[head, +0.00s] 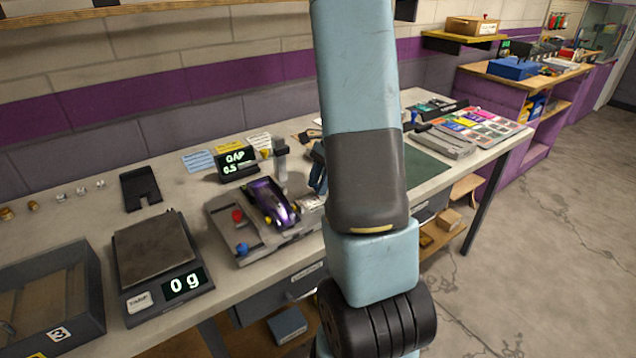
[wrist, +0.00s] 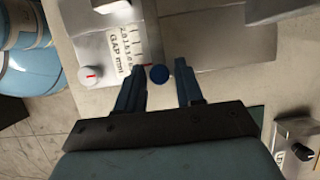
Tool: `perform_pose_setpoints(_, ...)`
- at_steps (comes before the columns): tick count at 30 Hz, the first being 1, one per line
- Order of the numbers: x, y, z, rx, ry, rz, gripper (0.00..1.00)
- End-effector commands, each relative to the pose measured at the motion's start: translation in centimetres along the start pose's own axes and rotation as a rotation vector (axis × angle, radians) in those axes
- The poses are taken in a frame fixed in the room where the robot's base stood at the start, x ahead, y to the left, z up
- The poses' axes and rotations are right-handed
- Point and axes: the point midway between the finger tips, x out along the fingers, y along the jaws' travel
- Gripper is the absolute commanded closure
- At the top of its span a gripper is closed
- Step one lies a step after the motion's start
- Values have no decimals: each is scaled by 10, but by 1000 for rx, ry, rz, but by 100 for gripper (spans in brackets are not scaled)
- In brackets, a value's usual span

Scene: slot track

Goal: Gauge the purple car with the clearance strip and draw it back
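The purple car (head: 272,202) sits on a grey gauge fixture (head: 222,222) on the bench in the head view. A round blue knob or cap (wrist: 158,74) shows between the fingertips, with clear space on both sides. I cannot tell its height relative to the fingers. Beside it is a GAP mm scale (wrist: 125,45). In the head view my arm hides most of the gripper. I cannot make out the clearance strip for certain.
The fixture carries a red knob (head: 237,215) and a blue knob (head: 242,248). A scale (head: 150,250) reading 0 g and a grey bin (head: 85,300) stand left. A grey post (head: 281,170) rises behind the car. A green mat (head: 428,172) lies right of my arm.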

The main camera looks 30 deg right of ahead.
Motion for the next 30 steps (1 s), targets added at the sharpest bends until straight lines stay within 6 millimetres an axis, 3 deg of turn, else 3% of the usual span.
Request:
perform_pose_setpoints(11,0,0,0,0,0,-1,100)
perform_pose_setpoints(30,0,-5,0,-17,0,5,100)
